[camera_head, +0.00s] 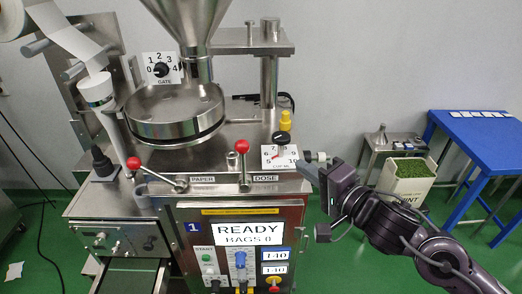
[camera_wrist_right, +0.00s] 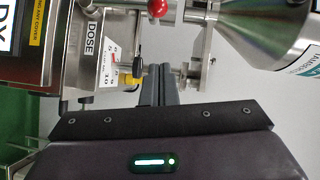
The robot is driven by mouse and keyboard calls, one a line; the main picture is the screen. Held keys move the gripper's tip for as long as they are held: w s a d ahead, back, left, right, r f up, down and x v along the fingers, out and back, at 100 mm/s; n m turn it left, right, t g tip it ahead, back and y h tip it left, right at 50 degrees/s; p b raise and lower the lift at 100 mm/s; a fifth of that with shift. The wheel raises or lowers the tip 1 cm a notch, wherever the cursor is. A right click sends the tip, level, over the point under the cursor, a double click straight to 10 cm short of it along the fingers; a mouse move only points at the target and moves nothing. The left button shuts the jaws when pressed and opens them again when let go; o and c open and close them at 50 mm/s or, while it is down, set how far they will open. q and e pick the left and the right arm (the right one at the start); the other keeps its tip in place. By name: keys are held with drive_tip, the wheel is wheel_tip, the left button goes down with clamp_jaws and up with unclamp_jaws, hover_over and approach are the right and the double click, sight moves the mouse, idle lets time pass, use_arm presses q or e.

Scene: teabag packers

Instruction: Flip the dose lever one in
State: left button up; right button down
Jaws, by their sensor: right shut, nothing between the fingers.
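The dose lever is a metal rod with a red ball (camera_head: 242,146), standing nearly upright above the DOSE label (camera_head: 265,178) on the machine's front edge. A red ball (camera_wrist_right: 157,6) also shows at the top of the right wrist view, near the DOSE label (camera_wrist_right: 92,38). My right gripper (camera_head: 308,172) is shut and empty, to the right of the lever and clear of it, near the dial plate's right side. Its closed fingers (camera_wrist_right: 158,72) also show in the right wrist view. My left gripper is not in view.
A white dial plate (camera_head: 270,158) with a black knob (camera_head: 280,143) stands between lever and gripper. A yellow knob (camera_head: 285,120) is behind it. The paper lever's red ball (camera_head: 134,163) is at left. A bin (camera_head: 388,202) and blue table (camera_head: 480,140) stand at right.

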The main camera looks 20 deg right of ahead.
drive_tip(key=s+a+p+x, duration=0.1)
drive_tip(key=a+p+x, duration=0.1)
drive_tip(key=x, duration=1)
drive_tip(key=shift+w+a+f+p, duration=0.3)
drive_tip(key=shift+w+a+p, duration=0.05)
drive_tip(key=shift+w+a, duration=0.1)
